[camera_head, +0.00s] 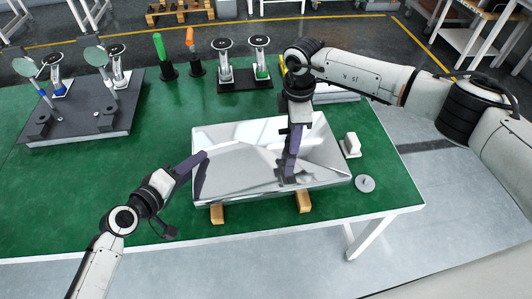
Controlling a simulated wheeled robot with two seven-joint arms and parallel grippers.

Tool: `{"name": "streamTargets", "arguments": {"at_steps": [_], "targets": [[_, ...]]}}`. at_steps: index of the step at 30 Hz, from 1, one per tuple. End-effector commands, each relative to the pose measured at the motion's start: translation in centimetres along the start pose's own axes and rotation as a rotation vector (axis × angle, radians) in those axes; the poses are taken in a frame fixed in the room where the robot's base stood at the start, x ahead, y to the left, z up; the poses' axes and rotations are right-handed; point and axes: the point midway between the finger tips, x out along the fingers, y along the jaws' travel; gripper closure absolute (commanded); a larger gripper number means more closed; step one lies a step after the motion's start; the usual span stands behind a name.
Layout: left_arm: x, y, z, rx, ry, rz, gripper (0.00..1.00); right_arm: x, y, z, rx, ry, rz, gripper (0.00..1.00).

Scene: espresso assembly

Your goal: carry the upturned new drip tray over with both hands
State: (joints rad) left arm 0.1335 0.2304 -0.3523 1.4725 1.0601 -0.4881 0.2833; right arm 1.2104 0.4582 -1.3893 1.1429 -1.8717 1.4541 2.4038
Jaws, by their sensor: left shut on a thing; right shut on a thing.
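The drip tray (245,160) is a wide, shiny metal piece in the middle of the green table. Two wooden blocks, one at the left (217,214) and one at the right (304,202), show under its near edge. I cannot tell whether it rests on them or hangs just above. My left gripper (198,160) is shut on the tray at its left side. My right gripper (289,174) comes down from above and is shut on the tray right of its middle. The exact contact of the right fingertips is hard to make out among the reflections.
A dark base with upright parts (75,118) stands at the left. Tools with green (160,48) and orange (190,40) handles and a black stand (245,86) with portafilter-like pieces are behind. A white block (352,144) and a grey disc (365,184) lie close right. The table's left front is clear.

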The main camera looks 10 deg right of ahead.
Motion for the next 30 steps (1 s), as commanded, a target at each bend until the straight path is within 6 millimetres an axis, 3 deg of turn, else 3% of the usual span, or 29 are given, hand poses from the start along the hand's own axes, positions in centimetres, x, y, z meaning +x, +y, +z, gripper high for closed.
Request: {"name": "streamTargets", "arguments": {"at_steps": [1, 6, 30], "targets": [[-0.4, 1.2, -0.5, 0.004, 0.002, 0.004, 1.0, -1.2, -0.1, -0.2, -0.005, 0.002, 0.0, 1.0], [-0.8, 2.1, -0.8, 0.004, 0.001, 0.003, 1.0, -2.3, -0.1, -0.3, -0.006, 0.002, 0.0, 1.0], [-0.8, 2.1, -0.8, 0.003, 0.0, 0.003, 1.0, -2.4, -0.1, -0.4, -0.007, 0.005, 0.0, 1.0]]}}
